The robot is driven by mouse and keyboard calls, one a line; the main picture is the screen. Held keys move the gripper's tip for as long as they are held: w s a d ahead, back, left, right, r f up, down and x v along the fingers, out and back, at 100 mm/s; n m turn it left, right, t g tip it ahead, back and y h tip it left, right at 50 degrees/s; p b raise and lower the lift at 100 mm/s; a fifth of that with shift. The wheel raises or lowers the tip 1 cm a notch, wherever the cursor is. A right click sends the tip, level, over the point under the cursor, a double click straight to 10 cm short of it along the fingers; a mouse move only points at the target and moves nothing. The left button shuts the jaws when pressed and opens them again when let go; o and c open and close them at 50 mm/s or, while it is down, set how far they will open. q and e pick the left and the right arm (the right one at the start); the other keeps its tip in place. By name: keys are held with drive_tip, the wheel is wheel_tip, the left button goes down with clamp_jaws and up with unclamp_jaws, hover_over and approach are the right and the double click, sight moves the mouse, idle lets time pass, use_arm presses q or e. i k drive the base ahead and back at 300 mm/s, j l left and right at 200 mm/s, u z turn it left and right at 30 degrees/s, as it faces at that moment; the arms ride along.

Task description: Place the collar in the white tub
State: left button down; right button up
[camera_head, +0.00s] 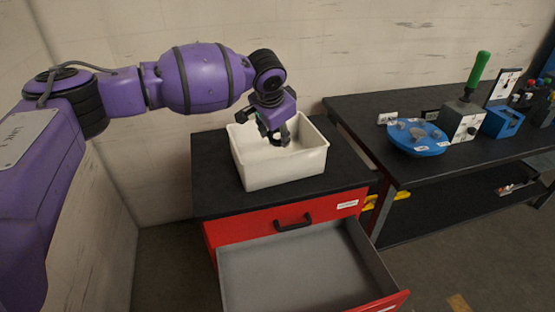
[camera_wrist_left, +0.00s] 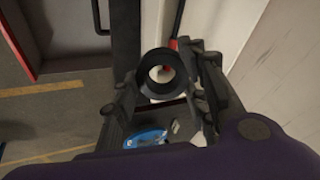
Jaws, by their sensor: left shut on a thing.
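The collar is a black ring (camera_wrist_left: 162,74), held between the fingertips of my left gripper in the left wrist view. My left gripper (camera_head: 277,134) is shut on it and points down within the outline of the white tub (camera_head: 285,172) in the head view. The tub is an open rectangular box on the black top of a red cabinet. In the head view the collar is small and dark and hard to tell from the fingers. I cannot tell how far it is above the tub floor. My right gripper is not in view.
The red cabinet's drawer (camera_head: 300,268) stands open and empty in front. To the right, a black workbench (camera_head: 370,108) carries a blue round tray (camera_head: 418,149) with grey parts, a green-handled block (camera_head: 462,118) and a blue holder (camera_head: 502,122). A wall stands close behind the tub.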

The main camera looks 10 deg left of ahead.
sight(271, 151)
drive_tip(key=j+z, duration=0.45)
drive_tip(key=j, duration=0.4)
drive_tip(key=j+z, duration=0.4)
drive_tip(key=j, duration=0.5)
drive_tip(key=i+j+z, duration=0.2)
drive_tip(key=j, duration=0.25)
drive_tip(key=j+z, duration=0.25)
drive_tip(key=j, duration=0.15)
